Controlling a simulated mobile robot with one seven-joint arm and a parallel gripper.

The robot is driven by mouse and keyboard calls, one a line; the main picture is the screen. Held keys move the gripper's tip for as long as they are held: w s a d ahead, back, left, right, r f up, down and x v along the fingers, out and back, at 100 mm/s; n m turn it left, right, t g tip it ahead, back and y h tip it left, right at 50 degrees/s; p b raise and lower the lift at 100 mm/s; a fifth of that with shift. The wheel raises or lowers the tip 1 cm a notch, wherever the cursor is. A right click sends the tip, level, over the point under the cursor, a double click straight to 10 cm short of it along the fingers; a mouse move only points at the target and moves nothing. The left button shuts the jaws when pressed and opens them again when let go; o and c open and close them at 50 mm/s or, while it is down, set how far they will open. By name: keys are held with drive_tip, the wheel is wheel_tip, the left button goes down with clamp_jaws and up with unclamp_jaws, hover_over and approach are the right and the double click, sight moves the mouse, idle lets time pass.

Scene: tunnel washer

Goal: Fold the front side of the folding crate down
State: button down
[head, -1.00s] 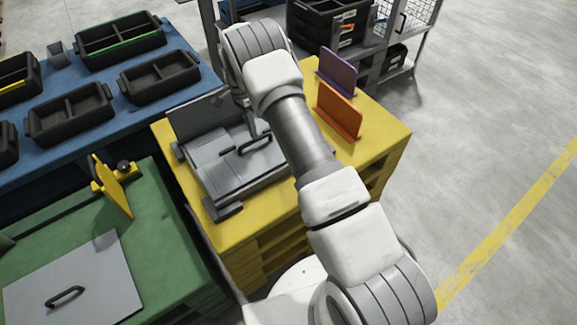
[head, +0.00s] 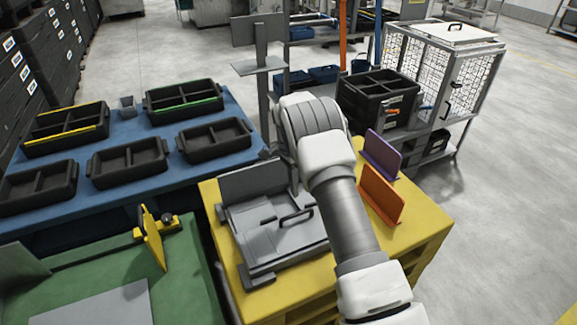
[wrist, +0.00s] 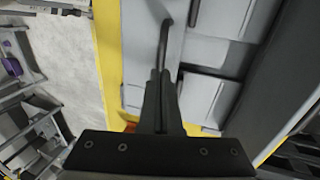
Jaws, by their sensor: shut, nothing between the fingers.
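The grey folding crate (head: 262,235) sits on the yellow pallet-like stand. One grey side panel (head: 254,180) stands upright at its far edge. The other visible grey panels lie flat and low, with a dark bar handle (head: 297,215) on top. My gripper is mostly hidden behind my arm in the head view, above the crate's right part. In the wrist view my gripper (wrist: 160,75) is shut and empty. Its fingertips are at the end of the dark handle (wrist: 164,45), over grey panels (wrist: 205,98); I cannot tell whether they touch it.
An orange plate (head: 381,195) and a purple plate (head: 382,155) stand upright right of the crate on the yellow stand (head: 425,235). A blue table (head: 80,205) with black bins is at left. A green table (head: 190,290) with a yellow bracket (head: 152,237) is front left.

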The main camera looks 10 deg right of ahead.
drive_tip(key=w+a+r, duration=0.1)
drive_tip(key=w+r, duration=0.3)
drive_tip(key=r, duration=0.1)
drive_tip(key=shift+r+p, duration=0.3)
